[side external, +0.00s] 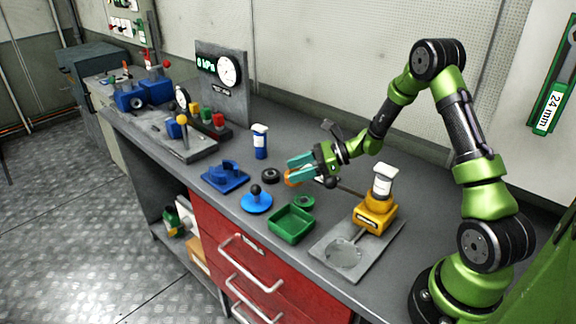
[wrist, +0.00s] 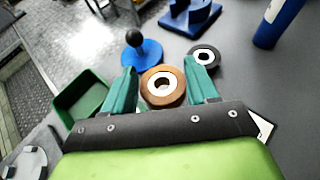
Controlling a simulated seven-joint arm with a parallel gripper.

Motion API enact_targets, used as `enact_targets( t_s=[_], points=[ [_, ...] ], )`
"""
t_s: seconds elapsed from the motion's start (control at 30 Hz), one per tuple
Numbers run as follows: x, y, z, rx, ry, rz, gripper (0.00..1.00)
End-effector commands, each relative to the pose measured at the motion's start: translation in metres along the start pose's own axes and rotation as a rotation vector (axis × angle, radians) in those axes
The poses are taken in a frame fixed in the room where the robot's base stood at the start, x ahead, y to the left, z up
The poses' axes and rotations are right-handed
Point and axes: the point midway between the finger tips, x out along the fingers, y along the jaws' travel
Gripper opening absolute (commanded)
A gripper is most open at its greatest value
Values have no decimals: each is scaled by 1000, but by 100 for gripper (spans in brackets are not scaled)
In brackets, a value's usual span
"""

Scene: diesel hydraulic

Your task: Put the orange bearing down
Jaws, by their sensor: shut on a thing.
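The orange bearing (wrist: 163,87) is a brown-orange ring with a pale inner race, seen between the teal fingers in the wrist view. My gripper (wrist: 163,80) is shut on it. In the side view the bearing (side external: 291,178) shows as an orange patch at the fingertips of my gripper (side external: 294,172), above the grey bench (side external: 240,175). The fingers hide part of it there, and I cannot tell its exact height over the bench.
A black ring (side external: 271,176) lies just left of the gripper. A blue disc with a black knob (side external: 257,203), a green tray (side external: 291,223), a green ring (side external: 304,201) and a blue cradle (side external: 225,178) are near. A blue bottle (side external: 260,143) stands behind. A yellow jack-like unit (side external: 375,213) stands right.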

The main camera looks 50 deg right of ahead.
Motion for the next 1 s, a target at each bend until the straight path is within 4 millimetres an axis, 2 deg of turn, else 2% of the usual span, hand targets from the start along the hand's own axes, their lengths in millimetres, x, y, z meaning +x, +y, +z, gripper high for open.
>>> enact_targets(
  t_s=[0.03,0.17,0.37,0.43,0.57,0.73,1.0],
  points=[
    [-4,0,11,-5,-2,-1,21],
    [-11,-1,29,-1,-5,-6,21],
    [-15,-2,26,39,-7,-87,21],
    [-17,-1,35,57,-9,-142,21],
    [-24,4,70,94,-10,-248,21],
    [-37,17,123,140,-12,-364,21],
    [-64,56,206,184,-14,-478,21]
  ],
)
